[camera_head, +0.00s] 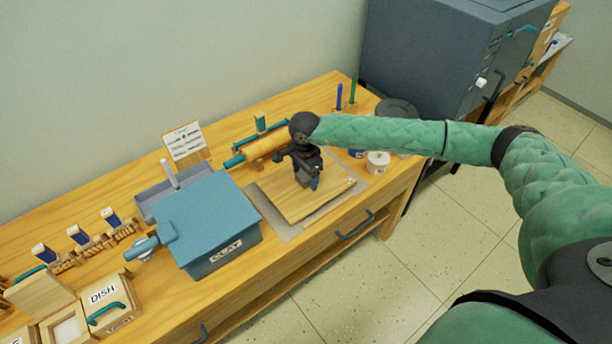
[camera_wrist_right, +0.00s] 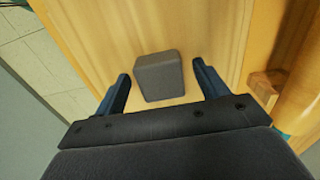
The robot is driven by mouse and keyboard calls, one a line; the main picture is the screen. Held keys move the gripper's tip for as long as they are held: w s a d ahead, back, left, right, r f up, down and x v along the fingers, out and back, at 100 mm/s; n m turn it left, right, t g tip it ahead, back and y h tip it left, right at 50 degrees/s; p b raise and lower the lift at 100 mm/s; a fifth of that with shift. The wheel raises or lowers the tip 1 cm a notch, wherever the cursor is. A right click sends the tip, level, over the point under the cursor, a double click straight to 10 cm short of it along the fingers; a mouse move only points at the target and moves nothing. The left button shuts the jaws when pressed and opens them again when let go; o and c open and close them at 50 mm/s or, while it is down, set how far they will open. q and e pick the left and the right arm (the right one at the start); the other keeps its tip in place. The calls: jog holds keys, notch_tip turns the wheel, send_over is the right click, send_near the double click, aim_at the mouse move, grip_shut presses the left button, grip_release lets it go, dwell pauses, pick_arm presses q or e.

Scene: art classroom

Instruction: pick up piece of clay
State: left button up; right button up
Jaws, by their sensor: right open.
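The piece of clay (camera_wrist_right: 160,77) is a small grey block in the right wrist view, lying on a wooden board (camera_head: 290,200). My right gripper (camera_head: 314,184) is over the board and pointing down. In the right wrist view my right gripper (camera_wrist_right: 160,70) is open, with one blue finger on each side of the block and a gap showing on both sides. In the head view the gripper covers the block, so I cannot make it out there. My left gripper is out of view.
A blue lidded box labelled CLAY (camera_head: 227,252) stands left of the board. A rolling pin (camera_head: 262,148) lies behind the board, and a small white tub (camera_head: 378,163) stands right of it. A DISH box (camera_head: 103,293) is at lower left.

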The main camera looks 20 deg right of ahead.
jog(key=c, duration=1.2)
